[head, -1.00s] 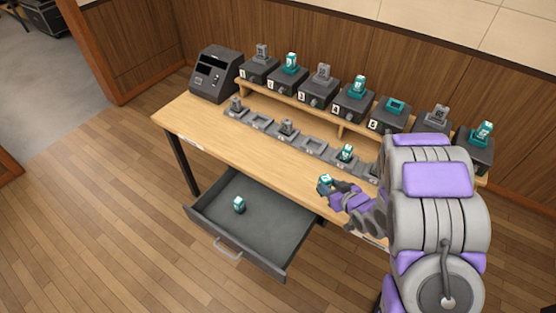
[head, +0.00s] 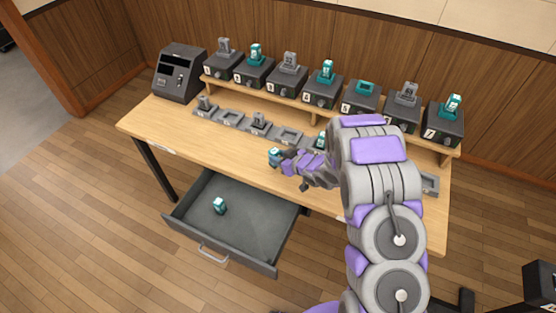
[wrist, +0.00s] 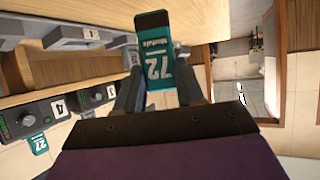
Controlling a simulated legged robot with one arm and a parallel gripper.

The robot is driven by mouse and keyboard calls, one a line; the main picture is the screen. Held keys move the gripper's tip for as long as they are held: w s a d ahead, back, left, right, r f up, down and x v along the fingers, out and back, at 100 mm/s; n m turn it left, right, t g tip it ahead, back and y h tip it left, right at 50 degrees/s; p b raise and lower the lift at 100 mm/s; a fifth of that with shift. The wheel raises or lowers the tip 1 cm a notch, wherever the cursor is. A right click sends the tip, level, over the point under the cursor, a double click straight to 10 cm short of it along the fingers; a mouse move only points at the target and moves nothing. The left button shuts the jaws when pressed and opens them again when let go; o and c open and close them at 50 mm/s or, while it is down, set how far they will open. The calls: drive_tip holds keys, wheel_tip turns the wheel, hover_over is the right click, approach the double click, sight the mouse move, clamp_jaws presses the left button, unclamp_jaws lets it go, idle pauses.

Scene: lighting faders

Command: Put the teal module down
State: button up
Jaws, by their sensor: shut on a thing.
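My gripper (head: 281,160) is shut on a teal module (head: 274,155) and holds it over the front part of the wooden table. In the wrist view the module (wrist: 155,65) sits between the fingers and bears the number 72. Whether it touches the tabletop cannot be told. Another teal module (head: 219,206) stands in the open drawer (head: 250,222) below the table's front edge. More teal modules stand on the back row of numbered black boxes, such as the one on box 4 (head: 327,71).
A row of grey trays (head: 231,117) lies along the table, some holding grey modules and some empty. A dark terminal (head: 179,73) stands at the left end. The table's front left (head: 165,130) is clear. The drawer sticks out in front.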

drive_tip(key=shift+w+a+f, duration=0.15)
drive_tip(key=shift+w+a, duration=0.65)
drive_tip(key=shift+w, duration=0.35)
drive_tip(key=f, duration=0.1)
drive_tip(key=d+f+b, duration=0.1)
drive_tip(key=f, duration=0.1)
drive_tip(key=shift+f+b, duration=0.3)
drive_tip(key=shift+a+r, duration=0.1)
drive_tip(key=shift+a, duration=0.2)
drive_tip(key=o, duration=0.9)
drive_tip(key=shift+a, duration=0.25)
drive_tip(key=shift+c, duration=0.2)
drive_tip(key=shift+o, duration=1.4)
drive_tip(key=shift+d, duration=0.4)
drive_tip(key=p+v, duration=0.2)
drive_tip(key=v, duration=0.9)
drive_tip(key=shift+s+d+r, duration=0.2)
drive_tip(key=shift+s+r, duration=0.05)
drive_tip(key=shift+r, duration=0.05)
